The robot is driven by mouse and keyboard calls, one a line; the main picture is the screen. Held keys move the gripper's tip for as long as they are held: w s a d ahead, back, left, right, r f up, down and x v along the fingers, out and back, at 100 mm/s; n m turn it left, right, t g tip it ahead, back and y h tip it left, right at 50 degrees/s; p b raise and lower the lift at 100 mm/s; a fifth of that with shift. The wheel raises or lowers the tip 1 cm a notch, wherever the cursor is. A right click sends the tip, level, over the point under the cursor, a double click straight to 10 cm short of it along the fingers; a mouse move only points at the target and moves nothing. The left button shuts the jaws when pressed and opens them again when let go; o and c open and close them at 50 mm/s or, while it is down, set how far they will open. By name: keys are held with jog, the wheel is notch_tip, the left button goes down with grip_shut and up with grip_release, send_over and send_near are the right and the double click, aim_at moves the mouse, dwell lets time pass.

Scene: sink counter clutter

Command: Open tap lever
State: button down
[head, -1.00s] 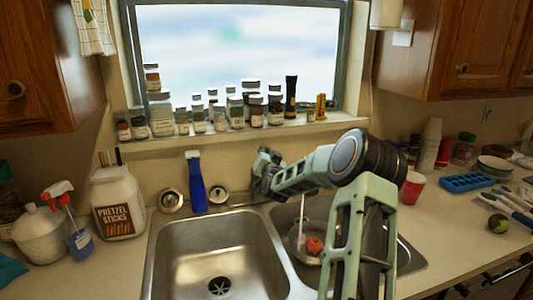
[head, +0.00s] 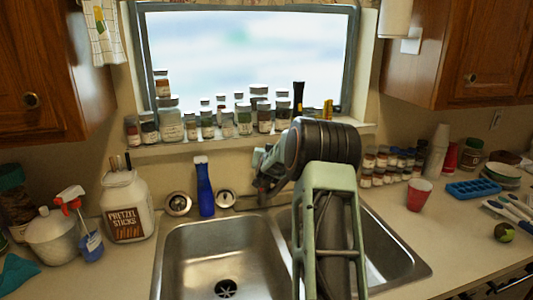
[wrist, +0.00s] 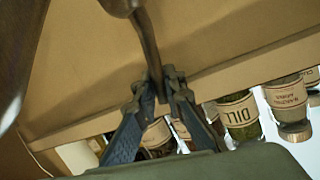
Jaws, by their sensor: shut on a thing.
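The tap lever (wrist: 148,38) is a dark, curved metal bar coming down from the top of the wrist view. My gripper (wrist: 162,88) is shut on the lower end of this bar, with a fingertip on each side. In the head view my gripper (head: 266,172) is small and partly hidden behind my own arm, at the back of the sink below the window sill. The tap's body and spout are hidden by my arm in the head view.
The double sink (head: 205,250) lies in front, its right basin partly behind my arm. A blue bottle (head: 205,190) and a pretzel jar (head: 127,205) stand to the left. Spice jars (head: 244,118) line the sill. A red cup (head: 418,194) stands right.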

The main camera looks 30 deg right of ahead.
jog(key=c, duration=2)
grip_release()
jog(key=v, duration=1.2)
jog(key=shift+a+f, duration=0.1)
jog(key=shift+f, duration=0.05)
